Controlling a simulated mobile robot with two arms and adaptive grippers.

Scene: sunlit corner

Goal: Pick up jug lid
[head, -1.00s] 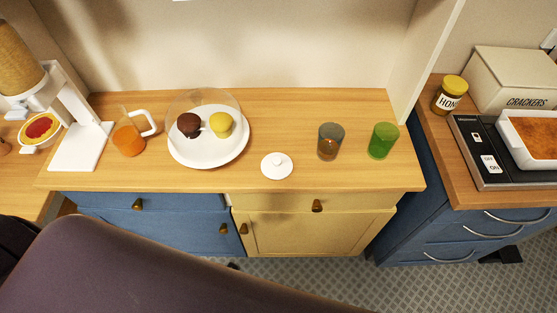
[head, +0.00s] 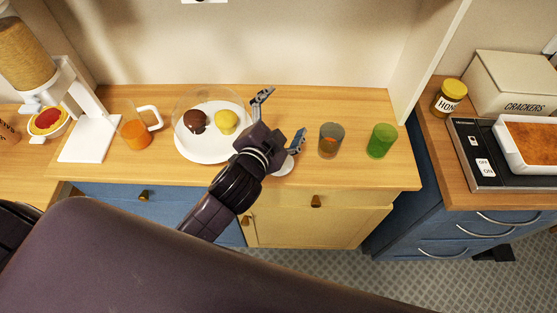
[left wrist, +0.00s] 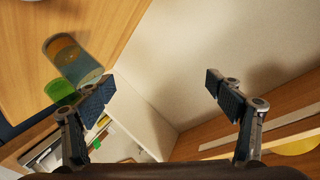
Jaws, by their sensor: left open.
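The white jug lid (head: 286,166) lies on the wooden counter in the head view, mostly hidden behind my left gripper. The jug (head: 136,133), clear with a white handle and orange juice, stands to the left. My left gripper (head: 281,118) is open and empty, its fingers spread above the counter between the plate and the grey glass. In the left wrist view, the open fingers (left wrist: 160,86) frame the pale wall, and I do not see the lid there. My right gripper is not in view.
A white plate (head: 198,155) with two cupcakes under a clear dome stands just left of my gripper. A grey glass (head: 330,141) and a green glass (head: 381,141) stand to its right. A white dispenser (head: 90,138) stands at the left. The counter's front edge is close.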

